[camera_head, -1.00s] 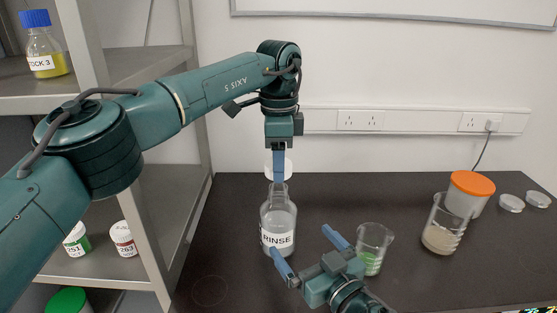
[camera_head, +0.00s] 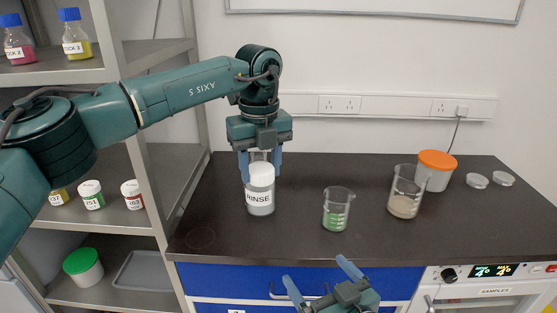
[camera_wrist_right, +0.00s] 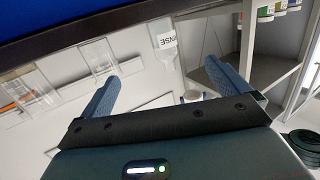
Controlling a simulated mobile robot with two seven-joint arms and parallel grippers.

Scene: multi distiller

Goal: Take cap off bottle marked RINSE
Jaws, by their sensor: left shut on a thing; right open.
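The bottle marked RINSE (camera_head: 259,203) stands upright on the dark bench, its neck hidden in the head view. My left gripper (camera_head: 261,173) points down over it, shut on the white cap (camera_head: 261,173). The cap covers the bottle's upper part in the head view. In the right wrist view the bottle (camera_wrist_right: 164,42) appears upside down with a bare neck, and the cap (camera_wrist_right: 193,97) seems apart from it. My right gripper (camera_head: 318,275) is open and empty, in front of the bench edge; its fingers also show in the right wrist view (camera_wrist_right: 160,78).
A beaker with green contents (camera_head: 336,213), a beaker with beige contents (camera_head: 406,195) and an orange-lidded tub (camera_head: 436,172) stand to the right. Two clear dishes (camera_head: 477,180) lie beyond. A shelf (camera_head: 150,205) with jars is at left. Blue drawers (camera_head: 225,278) are below.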

